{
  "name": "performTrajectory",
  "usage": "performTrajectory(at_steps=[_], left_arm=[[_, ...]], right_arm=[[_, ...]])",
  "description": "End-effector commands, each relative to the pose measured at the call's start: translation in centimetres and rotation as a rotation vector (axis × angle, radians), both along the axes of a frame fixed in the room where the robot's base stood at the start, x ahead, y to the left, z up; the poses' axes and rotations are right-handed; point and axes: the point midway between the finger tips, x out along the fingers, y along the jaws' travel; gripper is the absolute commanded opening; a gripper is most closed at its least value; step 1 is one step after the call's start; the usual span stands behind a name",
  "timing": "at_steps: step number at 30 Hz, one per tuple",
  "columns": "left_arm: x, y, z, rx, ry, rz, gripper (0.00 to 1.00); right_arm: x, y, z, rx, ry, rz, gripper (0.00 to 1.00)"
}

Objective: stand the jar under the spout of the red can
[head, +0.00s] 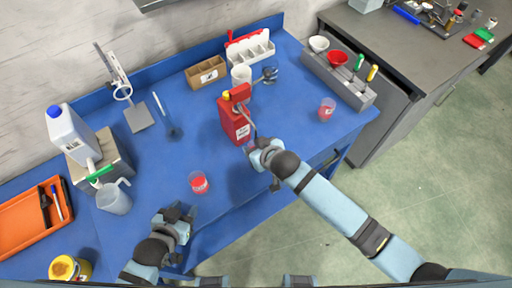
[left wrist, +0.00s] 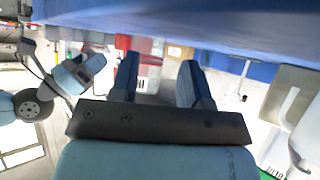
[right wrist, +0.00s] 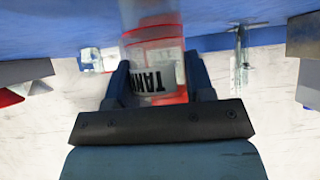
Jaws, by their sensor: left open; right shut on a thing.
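The red can (head: 232,124) with a yellow cap stands mid-table, its thin grey spout (head: 250,121) pointing down toward the front right. My right gripper (head: 262,152) is beside the can, just below the spout's end. In the right wrist view it is shut on a clear jar (right wrist: 155,75) showing red and a white label with black letters. In the head view the gripper mostly hides this jar, so I cannot tell whether it touches the table. My left gripper (head: 180,213) is open and empty near the front edge, left of a red-marked clear cup (head: 198,182).
Another red-marked cup (head: 327,108) stands at the right. A white mug (head: 241,75), a wooden box (head: 206,72) and a white rack (head: 250,48) are behind the can. A clear pitcher (head: 114,198) stands left. The table between pitcher and can is mostly clear.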

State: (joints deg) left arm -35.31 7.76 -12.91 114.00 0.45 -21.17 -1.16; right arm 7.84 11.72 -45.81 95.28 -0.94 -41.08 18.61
Motion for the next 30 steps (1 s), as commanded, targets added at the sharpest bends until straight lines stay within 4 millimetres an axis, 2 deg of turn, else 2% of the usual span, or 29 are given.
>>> performTrajectory(at_steps=[3,4,6,7,17,20,27,29,30], left_arm=[[-0.1,0.0,-0.1,-0.001,0.0,0.001,0.43],[-0.1,0.0,-0.1,-0.001,0.0,0.001,0.43],[-0.1,0.0,0.0,-0.001,0.0,0.001,0.43],[-0.1,0.0,0.0,-0.001,0.0,0.001,0.43],[-0.2,0.0,-0.1,0.0,0.002,0.001,0.43],[-0.2,0.1,0.9,0.002,0.005,0.002,0.43],[-0.2,0.7,4.7,0.005,-0.001,0.017,0.43],[-0.3,0.7,5.3,-0.003,0.005,0.029,0.43],[-0.4,0.7,4.6,-0.011,0.012,0.041,0.43]], right_arm=[[0.0,0.0,-0.4,0.001,0.0,-0.001,0.23],[0.0,0.0,-0.3,0.0,0.0,0.0,0.53],[0.0,0.0,-0.3,0.0,0.0,0.0,0.69],[0.0,0.0,-0.3,0.0,0.0,0.0,0.74],[0.0,0.0,0.1,0.0,-0.001,0.001,0.74],[-0.5,-0.4,0.8,-0.002,0.001,-0.001,0.74],[-3.3,-2.2,3.7,-0.001,0.003,-0.001,0.74],[-4.1,-2.7,4.4,-0.002,0.002,0.0,0.74],[-4.7,-3.1,4.3,0.001,0.002,0.0,0.74]])
